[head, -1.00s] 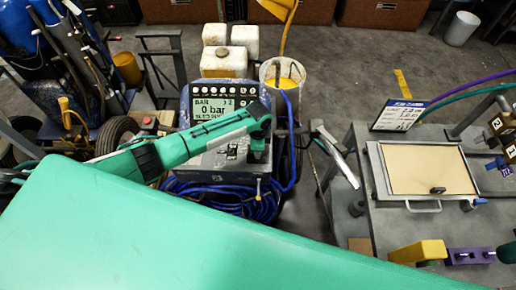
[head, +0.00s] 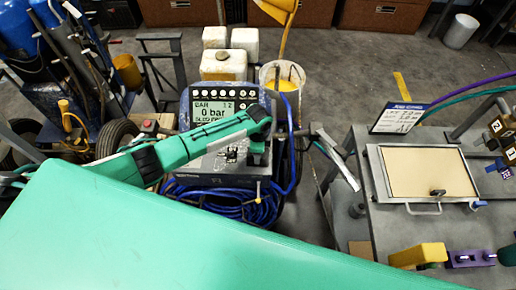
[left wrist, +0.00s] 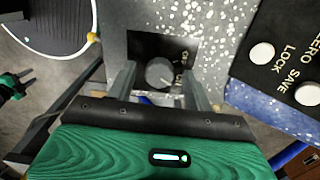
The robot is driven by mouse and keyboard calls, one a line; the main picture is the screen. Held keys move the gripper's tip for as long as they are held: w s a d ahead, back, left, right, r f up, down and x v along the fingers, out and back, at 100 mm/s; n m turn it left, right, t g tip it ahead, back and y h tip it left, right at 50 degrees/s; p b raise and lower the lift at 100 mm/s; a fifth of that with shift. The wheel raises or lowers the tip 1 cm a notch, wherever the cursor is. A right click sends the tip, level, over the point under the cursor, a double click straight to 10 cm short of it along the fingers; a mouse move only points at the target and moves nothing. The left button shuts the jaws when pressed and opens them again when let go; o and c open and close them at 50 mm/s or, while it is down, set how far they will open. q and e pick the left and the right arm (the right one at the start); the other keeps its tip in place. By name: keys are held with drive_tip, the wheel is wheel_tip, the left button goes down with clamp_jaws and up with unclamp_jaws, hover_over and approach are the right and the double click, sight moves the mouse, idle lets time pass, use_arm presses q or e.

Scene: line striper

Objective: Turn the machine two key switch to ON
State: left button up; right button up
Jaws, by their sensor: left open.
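The machine (head: 224,172) has a grey front box under a display (head: 212,108) reading "0 bar". In the left wrist view a round grey key switch knob (left wrist: 160,72) sits in a dark recessed plate on a speckled grey panel. A pale line marks its face; the small lettering beside it is hard to read. My left gripper (left wrist: 160,88) is open, with one finger on each side of the knob. Whether the fingers touch it I cannot tell. In the head view my left gripper (head: 257,150) hangs at the box's right side.
A black button panel (left wrist: 288,55) lies close on the right in the wrist view. Blue hose (head: 235,205) coils below the box. A bucket (head: 283,78) of yellow paint and white jugs (head: 223,66) stand behind. A bench with a framed board (head: 425,172) is at right.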

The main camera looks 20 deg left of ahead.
use_arm(q)
wheel_tip(320, 180, up, 14)
drive_tip(key=b, duration=0.3)
drive_tip(key=shift+w, duration=0.25)
drive_tip(key=shift+s+f, duration=0.1)
drive_tip(key=shift+f, duration=0.1)
